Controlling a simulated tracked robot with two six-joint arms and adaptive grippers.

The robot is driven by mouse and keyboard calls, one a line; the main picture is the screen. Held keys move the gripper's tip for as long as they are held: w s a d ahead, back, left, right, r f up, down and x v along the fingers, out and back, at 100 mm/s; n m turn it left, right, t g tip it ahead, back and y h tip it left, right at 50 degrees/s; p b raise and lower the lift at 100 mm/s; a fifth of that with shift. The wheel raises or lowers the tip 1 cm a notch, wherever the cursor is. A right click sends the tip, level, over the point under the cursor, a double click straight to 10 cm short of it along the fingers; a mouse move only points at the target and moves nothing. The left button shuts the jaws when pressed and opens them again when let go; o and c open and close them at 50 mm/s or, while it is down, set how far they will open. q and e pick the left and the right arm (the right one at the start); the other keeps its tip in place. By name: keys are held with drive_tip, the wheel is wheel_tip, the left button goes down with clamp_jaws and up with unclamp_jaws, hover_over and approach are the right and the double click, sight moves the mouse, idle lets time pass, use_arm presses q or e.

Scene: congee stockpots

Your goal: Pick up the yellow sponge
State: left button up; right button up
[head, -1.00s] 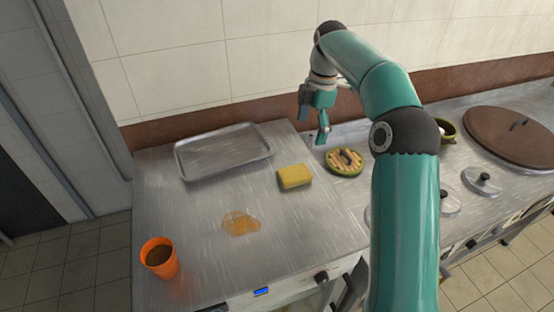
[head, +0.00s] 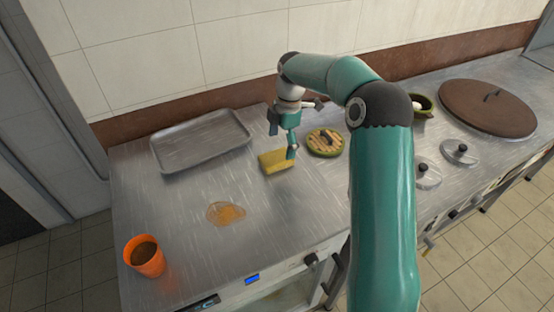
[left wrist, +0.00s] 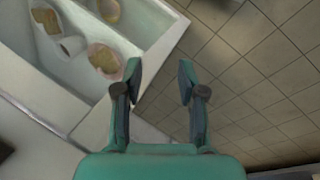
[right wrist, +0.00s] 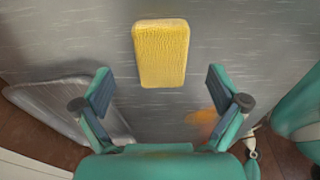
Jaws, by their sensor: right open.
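The yellow sponge (head: 275,162) lies on the steel counter, between the tray and the round green-rimmed item. My right gripper (head: 283,143) is above and right beside it in the head view, with one finger overlapping the sponge's right end in the picture. In the right wrist view the sponge (right wrist: 161,53) lies beyond the fingertips, centred between them. That right gripper (right wrist: 161,88) is open and empty. My left gripper (left wrist: 158,75) is open and empty in the left wrist view, over tiled floor and the edge of a white container.
A metal tray (head: 200,158) lies at the back left. An orange cup (head: 144,262) with brown liquid stands front left. An orange-brown spill (head: 226,212) lies before the sponge. A round green-rimmed item (head: 325,146) is close right of it. Lids (head: 460,153) are further right.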

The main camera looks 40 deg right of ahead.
sight(276, 156)
drive_tip(key=f, duration=0.1)
drive_tip(key=a+f, duration=0.1)
drive_tip(key=f+p, duration=0.1)
drive_tip(key=f, duration=0.1)
drive_tip(key=shift+w+a, duration=0.15)
drive_tip(key=shift+a, duration=0.2)
drive_tip(key=shift+f, duration=0.4)
drive_tip(key=shift+c, duration=0.2)
drive_tip(key=c, duration=1.2)
drive_tip(key=shift+r, duration=0.1)
wheel_tip(276, 156, up, 9)
drive_tip(key=shift+w+b, duration=0.1)
drive_tip(key=shift+b, duration=0.2)
wheel_tip(276, 156, up, 11)
drive_tip(key=shift+f+p, duration=0.1)
drive_tip(key=shift+p, duration=0.65)
